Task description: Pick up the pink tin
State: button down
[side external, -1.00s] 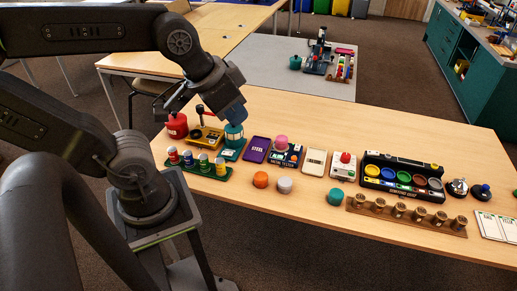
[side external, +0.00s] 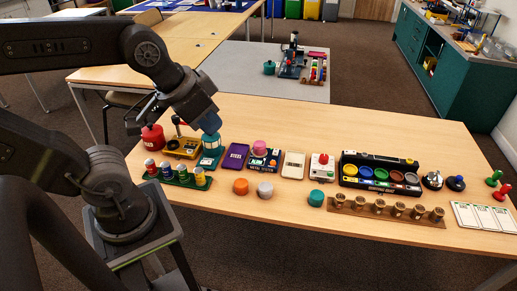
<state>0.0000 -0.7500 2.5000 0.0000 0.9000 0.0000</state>
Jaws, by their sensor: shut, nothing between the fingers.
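The pink tin (side external: 259,146) is a short round piece on top of the dark metal tester (side external: 264,162), near the middle of the table's left half. My gripper (side external: 138,118) is shut and empty, a thin dark shape at the left above the red canister (side external: 152,138). It is well to the left of the pink tin and apart from it. My wrist's blue-grey end hangs over the teal lantern-like piece (side external: 211,150). The fingertips are small and partly hard to make out.
Orange (side external: 240,187), pale grey (side external: 265,190) and teal (side external: 316,198) tins stand at the front. A purple tray (side external: 236,156) lies left of the tester, a cream box (side external: 293,165) right. A green rack (side external: 178,177) holds several small cans. A black sorting tray (side external: 380,173) stands right.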

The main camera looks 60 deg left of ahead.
jog(key=c, duration=1.8)
grip_release()
jog(key=o, duration=1.1)
jog(key=shift+c, duration=0.2)
jog(key=n+g+y, duration=0.3)
jog(key=n+y, duration=0.1)
jog(key=n, duration=0.6)
send_over(260, 144)
jog(key=s+d, duration=0.5)
jog(key=d, duration=0.1)
notch_tip(260, 144, down, 17)
jog(key=shift+n, duration=0.4)
jog(key=x, duration=1.2)
jog(key=shift+w+f, duration=0.2)
jog(key=shift+w, duration=0.1)
jog(key=shift+w+x, duration=0.1)
jog(key=shift+x, duration=1.35)
jog(key=shift+w+x, duration=0.15)
jog(key=shift+x, duration=1.3)
